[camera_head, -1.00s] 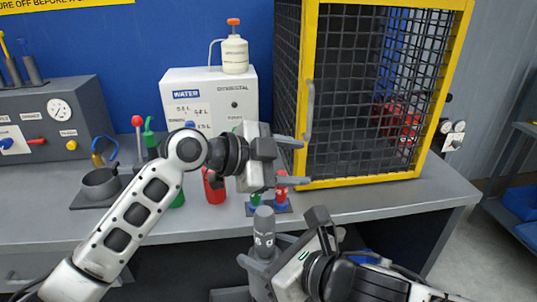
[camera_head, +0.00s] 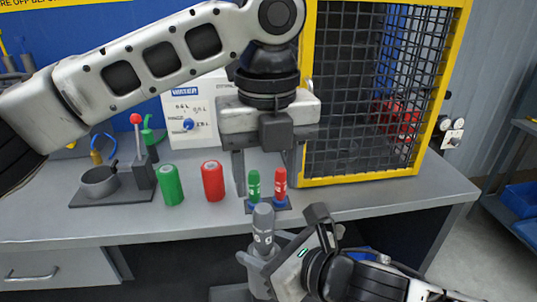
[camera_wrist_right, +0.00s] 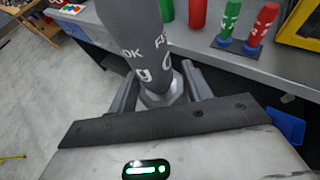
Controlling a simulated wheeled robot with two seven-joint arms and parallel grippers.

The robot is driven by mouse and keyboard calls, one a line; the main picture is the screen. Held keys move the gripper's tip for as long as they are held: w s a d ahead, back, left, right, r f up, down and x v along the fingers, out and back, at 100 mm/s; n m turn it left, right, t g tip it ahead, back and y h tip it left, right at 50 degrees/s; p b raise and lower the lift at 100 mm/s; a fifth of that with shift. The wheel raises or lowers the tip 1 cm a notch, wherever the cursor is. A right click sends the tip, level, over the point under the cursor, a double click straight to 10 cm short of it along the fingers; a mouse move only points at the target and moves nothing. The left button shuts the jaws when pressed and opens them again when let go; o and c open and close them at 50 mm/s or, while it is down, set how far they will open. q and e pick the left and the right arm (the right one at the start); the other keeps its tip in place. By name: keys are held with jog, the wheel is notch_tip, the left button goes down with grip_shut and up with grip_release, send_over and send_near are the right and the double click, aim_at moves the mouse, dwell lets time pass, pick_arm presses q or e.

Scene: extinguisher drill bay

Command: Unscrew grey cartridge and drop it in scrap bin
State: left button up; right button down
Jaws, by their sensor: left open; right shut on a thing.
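The grey cartridge (camera_head: 263,224) stands upright in front of the bench edge, with white lettering on its side. In the right wrist view the grey cartridge (camera_wrist_right: 143,40) rises between the fingers above a grey hex collar. My right gripper (camera_head: 268,250) is shut around its lower end; the exact contact is partly hidden. My left gripper (camera_head: 268,170) is open and empty. It points down above the cartridge, apart from it, its fingers spread left and right. I cannot make out a scrap bin.
A small green cartridge (camera_head: 254,184) and a red one (camera_head: 280,183) stand in blue holders behind. A green can (camera_head: 171,186) and a red can (camera_head: 213,182) stand left on the bench. A yellow-framed mesh cage (camera_head: 360,180) stands at the right.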

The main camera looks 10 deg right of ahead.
aim_at(268, 203)
pick_arm(q)
notch_tip(268, 203, down, 9)
jog(key=shift+f, duration=0.1)
dwell(0.4)
jog(key=c, duration=1.2)
jog(key=shift+o, duration=0.2)
jog(key=n, duration=0.4)
jog(key=shift+d+n, duration=0.25)
jog(key=shift+n, duration=0.05)
jog(key=n, duration=0.5)
jog(key=shift+w, duration=0.1)
jog(key=n, duration=0.4)
jog(key=shift+w+n, duration=0.1)
jog(key=shift+n, duration=0.2)
jog(key=n, duration=0.2)
jog(key=shift+w+a+r+n, duration=0.15)
jog(key=shift+r+n, duration=0.1)
jog(key=shift+n, duration=0.15)
